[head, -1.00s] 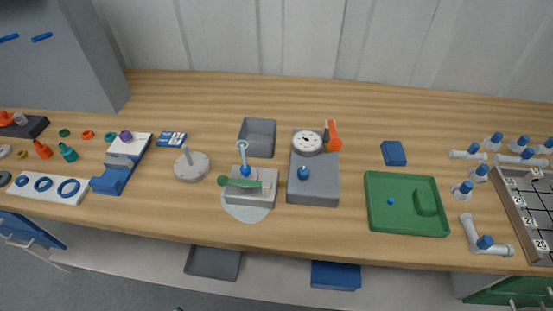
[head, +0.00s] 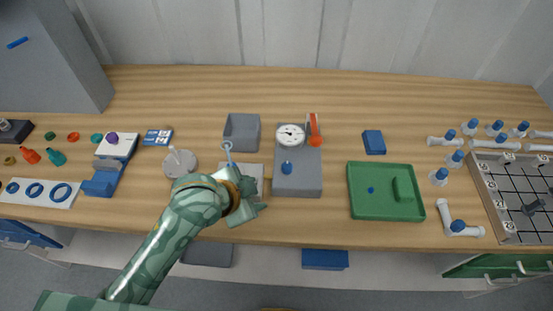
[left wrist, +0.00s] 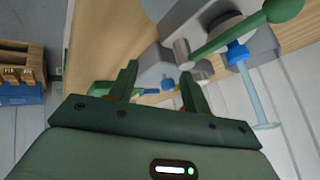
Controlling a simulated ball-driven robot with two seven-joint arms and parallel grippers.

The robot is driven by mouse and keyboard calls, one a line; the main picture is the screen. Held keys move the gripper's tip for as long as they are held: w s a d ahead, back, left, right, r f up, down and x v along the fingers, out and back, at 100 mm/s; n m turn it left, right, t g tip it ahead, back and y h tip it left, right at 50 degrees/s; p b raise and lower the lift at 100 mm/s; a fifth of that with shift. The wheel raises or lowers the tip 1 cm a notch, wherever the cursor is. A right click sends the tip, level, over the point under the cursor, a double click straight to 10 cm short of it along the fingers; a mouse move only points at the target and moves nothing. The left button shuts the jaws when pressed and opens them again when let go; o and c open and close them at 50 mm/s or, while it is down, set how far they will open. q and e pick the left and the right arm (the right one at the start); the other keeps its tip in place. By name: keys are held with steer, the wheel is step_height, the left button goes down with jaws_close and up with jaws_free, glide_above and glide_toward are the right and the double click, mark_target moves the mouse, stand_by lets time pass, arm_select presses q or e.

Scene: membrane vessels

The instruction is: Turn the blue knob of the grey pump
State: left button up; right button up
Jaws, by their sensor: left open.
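The grey pump (head: 298,182) is a box on the table, right of centre in the head view. Its blue knob (head: 286,168) stands on top, in front of a round white gauge (head: 290,135). My left gripper (head: 252,190) is to the left of the pump, over the light-grey fixture, apart from the knob. In the left wrist view its two fingers (left wrist: 160,88) are spread apart with nothing held. A small blue part (left wrist: 167,84) shows beyond them; I cannot tell whether it is the knob. My right gripper is not in view.
A grey fixture (head: 254,170) with a green lever (left wrist: 245,32) and a blue ringed rod (head: 228,152) is close to my left gripper.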

mark_target(288, 165)
arm_select(q)
steer(key=w+d+r+m+g+h, duration=0.1)
steer(key=w+d+r+m+g, duration=0.1)
steer(key=d+m, duration=0.15)
steer(key=w+d+r+m+g+h, duration=0.1)
steer(key=w+d+r+m+g, duration=0.15)
steer(key=d, duration=0.25)
steer(key=w+a+r+g+y, duration=0.25)
steer(key=w+a+r, duration=0.35)
steer(key=a+r, duration=0.3)
steer(key=shift+m+h, duration=0.35)
steer(key=shift+m, duration=0.05)
steer(key=b+x, duration=0.1)
steer(key=x, duration=0.4)
steer(key=b+x, duration=0.1)
steer(key=x, duration=0.4)
steer(key=d+b+x, duration=0.1)
steer(key=x, duration=0.5)
steer(key=shift+d+r, duration=0.1)
steer(key=shift+r, duration=0.2)
steer(key=c, duration=1)
steer(key=shift+r, duration=0.1)
